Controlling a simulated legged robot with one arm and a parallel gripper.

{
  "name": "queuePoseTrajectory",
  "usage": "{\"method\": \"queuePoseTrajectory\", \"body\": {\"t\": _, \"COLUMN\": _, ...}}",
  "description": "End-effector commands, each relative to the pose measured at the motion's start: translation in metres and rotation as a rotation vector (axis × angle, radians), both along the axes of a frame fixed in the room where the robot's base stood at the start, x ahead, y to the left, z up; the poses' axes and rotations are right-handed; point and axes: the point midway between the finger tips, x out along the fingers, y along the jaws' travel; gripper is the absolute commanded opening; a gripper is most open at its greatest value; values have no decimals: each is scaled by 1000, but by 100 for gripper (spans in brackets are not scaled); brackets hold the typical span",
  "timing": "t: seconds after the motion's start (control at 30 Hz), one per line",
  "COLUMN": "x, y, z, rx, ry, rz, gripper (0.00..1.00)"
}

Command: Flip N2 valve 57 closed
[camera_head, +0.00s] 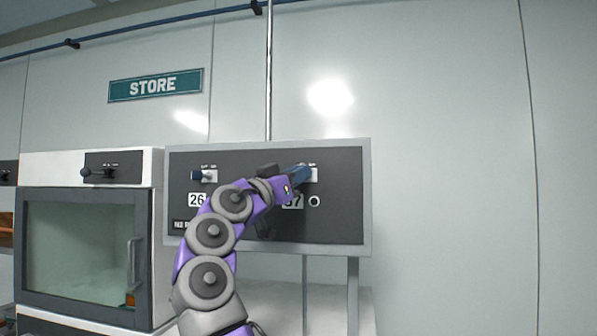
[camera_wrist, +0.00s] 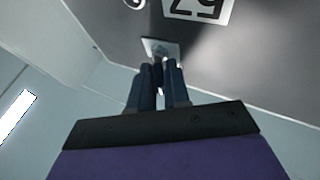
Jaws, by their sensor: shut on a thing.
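N2 valve 57 is on the dark grey wall panel, above a label that shows only partly in the head view (camera_head: 295,201). Its pale base plate (camera_head: 314,175) shows just right of my fingertips. In the wrist view the base plate (camera_wrist: 150,44) is at the top centre, and the 57 label (camera_wrist: 197,8) appears upside down. My gripper (camera_head: 303,172) reaches the panel from the left. In the wrist view its blue fingers (camera_wrist: 166,74) are shut on the valve's small lever, which is mostly hidden between them. The lever's exact angle cannot be told.
The panel (camera_head: 340,205) also carries valve 26 (camera_head: 203,175), left of my gripper. A small round fitting (camera_head: 314,201) sits beside the 57 label. A glass-fronted cabinet (camera_head: 80,245) stands at left. The wall to the right is clear.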

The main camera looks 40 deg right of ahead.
Motion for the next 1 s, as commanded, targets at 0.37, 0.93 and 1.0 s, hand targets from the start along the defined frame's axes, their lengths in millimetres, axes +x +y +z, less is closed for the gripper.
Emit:
{"method": "queuePoseTrajectory", "body": {"t": 0.37, "x": 3, "y": 2, "z": 0, "rx": -1, "ry": 2, "rz": -21, "gripper": 0}}
{"method": "queuePoseTrajectory", "body": {"t": 0.93, "x": 2, "y": 1, "z": 0, "rx": 0, "ry": 2, "rz": -22, "gripper": 22}}
{"method": "queuePoseTrajectory", "body": {"t": 1.0, "x": 1, "y": 0, "z": 0, "rx": 0, "ry": 1, "rz": -23, "gripper": 22}}
